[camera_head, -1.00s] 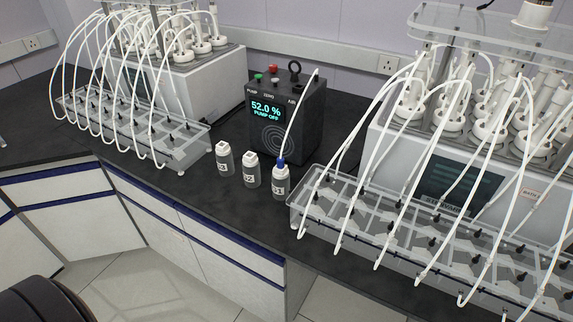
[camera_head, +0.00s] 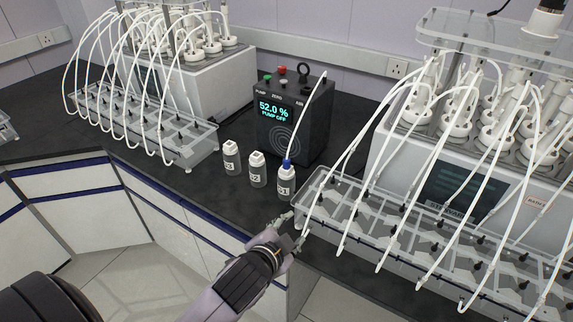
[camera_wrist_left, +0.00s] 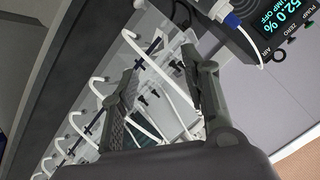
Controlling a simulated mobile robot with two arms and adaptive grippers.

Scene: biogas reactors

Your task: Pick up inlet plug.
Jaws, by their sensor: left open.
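The frames do not show clearly which part is the inlet plug. A white tube from the pump box ends in a blue fitting (camera_head: 287,163) on the front-right bottle; a blue collar also shows in the left wrist view (camera_wrist_left: 232,19). Other white tubes end along the clear right-hand tray (camera_head: 318,222), among small black fittings. My left gripper (camera_head: 291,227) is open at the tray's near left corner, close to the nearest tube's lower end. In the left wrist view its spread fingers (camera_wrist_left: 163,65) frame tubes and tray, with nothing visibly held. My right gripper is out of view.
The black pump box (camera_head: 313,125) with a lit screen stands behind several small labelled bottles (camera_head: 258,172). A second tubed tray (camera_head: 185,151) and reactor unit stand at the left. Arching tubes crowd the right tray. The dark bench is clear left of my gripper.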

